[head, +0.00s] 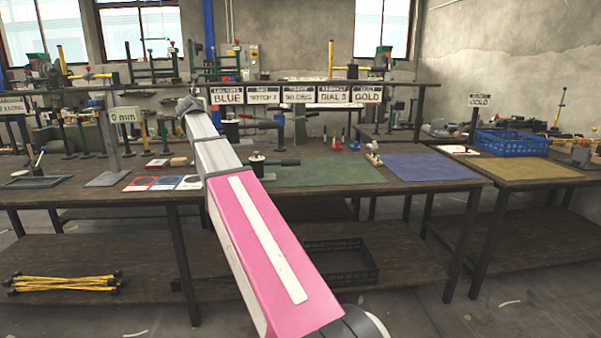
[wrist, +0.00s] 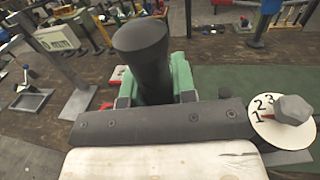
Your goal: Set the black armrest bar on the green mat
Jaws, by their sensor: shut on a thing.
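The black armrest bar (wrist: 143,58) shows in the wrist view as a thick, dark cylinder with its rounded end toward the camera. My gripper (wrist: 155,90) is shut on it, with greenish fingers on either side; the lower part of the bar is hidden. The green mat (head: 335,172) lies on the bench to the right of my pink arm in the head view. It also shows at the right in the wrist view (wrist: 225,79). In the head view my arm hides the gripper. A dark bar shape (head: 281,162) shows beside my arm over the mat's left part.
A white dial (wrist: 266,128) with numbers and a grey knob is close right of my gripper. A blue mat (head: 425,167) lies right of the green one, and a sign post (head: 113,140) stands left. Colored cards (head: 163,183) lie near the bench's front edge.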

